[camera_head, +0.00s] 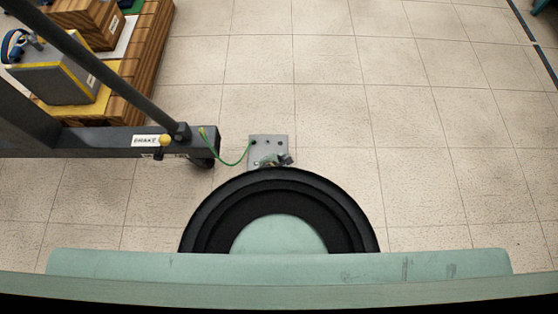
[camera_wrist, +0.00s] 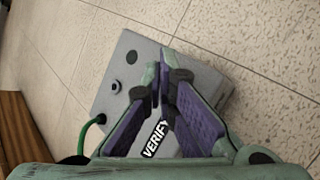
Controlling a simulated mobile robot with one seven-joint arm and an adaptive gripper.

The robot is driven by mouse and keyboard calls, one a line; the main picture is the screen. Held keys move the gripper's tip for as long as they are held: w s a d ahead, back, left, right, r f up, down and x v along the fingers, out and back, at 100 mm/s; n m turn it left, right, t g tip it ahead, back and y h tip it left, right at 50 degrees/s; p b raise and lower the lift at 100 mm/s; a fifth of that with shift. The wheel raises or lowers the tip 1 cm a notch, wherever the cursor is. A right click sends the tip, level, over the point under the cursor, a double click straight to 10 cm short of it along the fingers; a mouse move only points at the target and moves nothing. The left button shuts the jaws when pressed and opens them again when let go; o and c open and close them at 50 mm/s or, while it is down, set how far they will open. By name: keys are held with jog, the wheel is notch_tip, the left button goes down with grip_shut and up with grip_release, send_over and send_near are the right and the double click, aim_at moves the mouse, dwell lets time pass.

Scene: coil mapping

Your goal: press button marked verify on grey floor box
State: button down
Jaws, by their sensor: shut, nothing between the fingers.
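The grey floor box (camera_head: 268,139) stands on the tiles just beyond my round black base part, with small dark round features on top. In the wrist view the box (camera_wrist: 202,72) lies below my gripper. A white-on-black VERIFY label (camera_wrist: 155,139) shows beside the left finger, partly covered. A metal-rimmed round fitting (camera_wrist: 115,86) and a dark round spot (camera_wrist: 131,57) are left of the fingertips. My gripper (camera_wrist: 160,74) is shut and empty, over the box; I cannot tell whether it touches. It shows small in the head view (camera_head: 275,160). The button by the label is hidden behind the fingers.
Wooden pallets and boxes (camera_head: 88,24) stand at upper left. The tiled floor (camera_head: 430,130) to the right is clear.

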jog(key=shift+f, duration=0.15)
jog(key=shift+f, duration=0.3)
jog(key=shift+f+b, duration=0.25)
jog(key=shift+b, duration=0.2)
